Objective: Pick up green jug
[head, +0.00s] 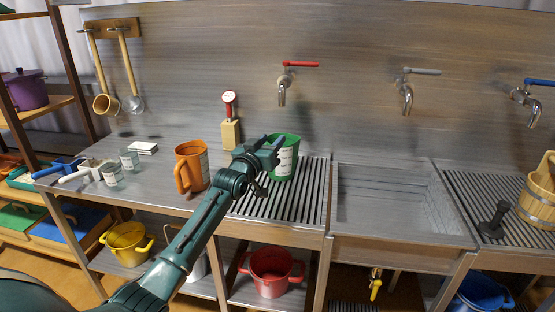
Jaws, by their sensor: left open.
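The green jug (288,160) stands upright on the slatted drain board (305,200) left of the sink, with a white label on its side. My left gripper (271,148) is at the jug's left side and overlaps it in the head view. The gripper is open; I cannot tell whether its fingers touch the jug. The jug's left part and any handle there are hidden behind the gripper. My right gripper is not in view.
An orange jug (192,166) stands left of my arm. A wooden block with a red-topped gauge (231,132) is behind the gripper. The sink (390,200) is empty, at the right. Taps (282,92) project from the back wall. Small glass jars (112,174) stand at the left.

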